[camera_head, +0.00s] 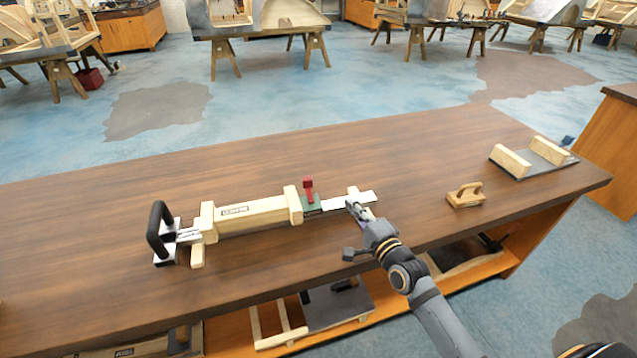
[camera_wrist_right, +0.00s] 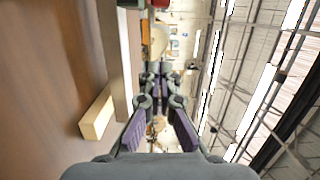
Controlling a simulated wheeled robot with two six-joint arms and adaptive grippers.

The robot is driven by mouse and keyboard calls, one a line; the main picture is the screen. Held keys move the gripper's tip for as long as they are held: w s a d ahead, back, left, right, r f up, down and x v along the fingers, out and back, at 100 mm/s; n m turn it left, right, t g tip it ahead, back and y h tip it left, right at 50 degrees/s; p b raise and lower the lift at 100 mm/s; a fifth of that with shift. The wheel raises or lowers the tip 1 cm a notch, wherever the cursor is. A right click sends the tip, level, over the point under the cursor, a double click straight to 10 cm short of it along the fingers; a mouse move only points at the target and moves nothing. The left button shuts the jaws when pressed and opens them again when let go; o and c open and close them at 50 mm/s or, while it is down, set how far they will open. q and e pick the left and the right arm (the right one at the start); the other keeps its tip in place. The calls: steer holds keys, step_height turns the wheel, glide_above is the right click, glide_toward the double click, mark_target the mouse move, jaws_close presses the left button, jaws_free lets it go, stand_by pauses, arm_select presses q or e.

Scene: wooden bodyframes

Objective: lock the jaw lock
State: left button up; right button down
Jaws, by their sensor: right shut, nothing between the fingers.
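A wooden clamp-like device (camera_head: 255,217) lies on the brown workbench in the head view. A black loop handle (camera_head: 160,226) stands at its left end. Near its right end a small red lever (camera_head: 309,189) stands upright on a green base (camera_head: 311,205). A white flat cross-shaped piece (camera_head: 355,197) extends to the right of the green base. I cannot tell for sure which part is the jaw lock. My right gripper (camera_head: 360,210) is shut and empty, beside the front of the white piece; I cannot tell if they touch. The right wrist view also shows its fingers (camera_wrist_right: 157,68). My left gripper is not in view.
A small wooden handled block (camera_head: 466,196) sits on the bench (camera_head: 130,205) to the right. A grey plate with two wooden rails (camera_head: 535,157) lies at the far right end. Frames are stored on the orange shelf below (camera_head: 380,300). The bench behind the device is clear.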

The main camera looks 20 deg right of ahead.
mark_target(309, 190)
steer(key=shift+w+a+f+b, duration=0.1)
steer(key=shift+w+b, duration=0.25)
steer(key=shift+w, duration=0.2)
steer(key=w, duration=0.1)
steer(key=w+b, duration=0.1)
steer(key=w, duration=0.2)
steer(key=shift+a+f, duration=0.15)
steer(key=shift+a, duration=0.2)
steer(key=w, duration=0.2)
steer(key=w+a+b, duration=0.1)
steer(key=w, duration=0.2)
steer(key=a, duration=0.3)
steer(key=shift+s+a+r, duration=0.1)
steer(key=shift+a+r, duration=0.1)
steer(key=shift+a, duration=0.2)
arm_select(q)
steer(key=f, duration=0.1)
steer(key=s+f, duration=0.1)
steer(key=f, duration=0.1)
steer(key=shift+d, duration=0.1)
arm_select(e)
steer(key=shift+f, duration=0.1)
